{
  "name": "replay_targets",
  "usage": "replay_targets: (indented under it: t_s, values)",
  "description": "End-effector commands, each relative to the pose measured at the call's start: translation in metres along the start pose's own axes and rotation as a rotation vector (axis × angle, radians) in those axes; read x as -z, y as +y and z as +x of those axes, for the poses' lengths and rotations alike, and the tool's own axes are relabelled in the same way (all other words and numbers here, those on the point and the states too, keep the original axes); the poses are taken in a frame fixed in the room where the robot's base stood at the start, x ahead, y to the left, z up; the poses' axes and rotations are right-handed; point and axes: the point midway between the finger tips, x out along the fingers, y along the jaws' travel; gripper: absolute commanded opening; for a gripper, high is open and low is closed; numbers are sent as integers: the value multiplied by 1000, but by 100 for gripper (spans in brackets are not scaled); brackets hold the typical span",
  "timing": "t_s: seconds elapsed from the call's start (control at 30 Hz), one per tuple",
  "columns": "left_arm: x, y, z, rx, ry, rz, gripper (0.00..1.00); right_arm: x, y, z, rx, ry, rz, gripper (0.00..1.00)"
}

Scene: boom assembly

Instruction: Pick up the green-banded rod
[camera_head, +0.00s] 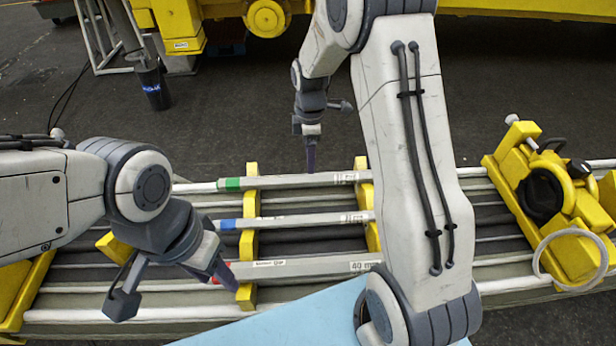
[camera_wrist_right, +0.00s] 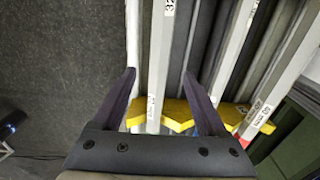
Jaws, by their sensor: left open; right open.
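The green-banded rod (camera_head: 290,182) is a grey rod with a green band near its left end, lying across two yellow supports as the farthest of three banded rods. My right gripper (camera_head: 311,168) points down at it, open and empty. In the right wrist view the two dark fingers (camera_wrist_right: 160,75) stand apart on either side of this rod (camera_wrist_right: 159,50) as seen from above; the green band is not visible there. I cannot tell how much height separates them. My left gripper (camera_head: 230,283) is open near the red-banded rod's left end.
The blue-banded rod (camera_head: 290,220) and red-banded rod (camera_head: 310,267) lie parallel, nearer me. A yellow support (camera_head: 251,240) crosses under their left part. A yellow clamp-like device (camera_head: 560,200) stands at the right. A light blue panel (camera_head: 280,320) is at the front. Dark floor lies beyond.

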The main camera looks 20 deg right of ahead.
Motion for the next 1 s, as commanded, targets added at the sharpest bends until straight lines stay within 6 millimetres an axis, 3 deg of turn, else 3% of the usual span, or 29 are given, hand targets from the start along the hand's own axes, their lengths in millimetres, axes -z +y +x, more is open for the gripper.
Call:
replay_targets:
  t_s: [0.63, 0.97, 1.0]
  values:
    - [2, 2, -33, 0, 0, 4, 47, 4, 1, 70, 3, 0, 2, 75]
    - [2, 2, -33, 0, 0, 4, 47, 4, 2, 77, -1, 1, 2, 75]
    - [2, 2, -33, 0, 0, 4, 47, 4, 2, 77, -1, 1, 2, 60]
